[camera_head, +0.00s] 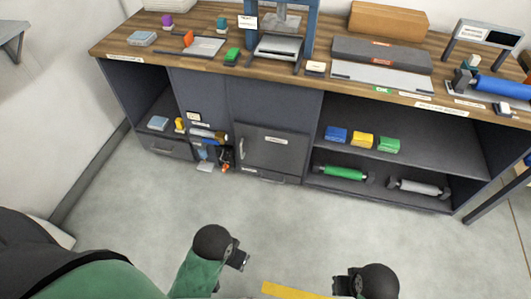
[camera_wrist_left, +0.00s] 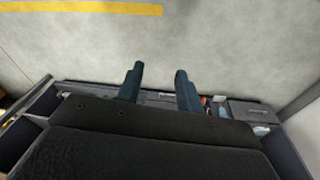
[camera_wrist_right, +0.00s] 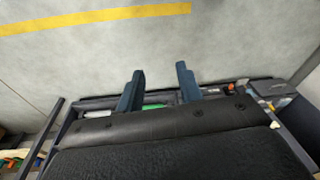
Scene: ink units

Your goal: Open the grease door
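A dark grey cabinet door (camera_head: 275,155) with a pale label sits low in the middle of the workbench front in the head view. Its upright handle (camera_head: 242,148) is on the left edge. The door looks shut; its label is too small to read. My left gripper (camera_head: 240,260) is in front of the bench, over the floor and well short of the door. It is open and empty in the left wrist view (camera_wrist_left: 158,75). My right gripper (camera_head: 345,286) is lower right, also apart from the bench; in the right wrist view (camera_wrist_right: 160,72) it is open and empty.
Left of the door, a narrow bay (camera_head: 205,145) holds bottles and small tools. On the right, open shelves (camera_head: 440,165) hold coloured boxes and rollers. A drawer handle (camera_head: 272,181) lies below the door. The floor (camera_head: 130,205) before the bench is clear, with a yellow stripe.

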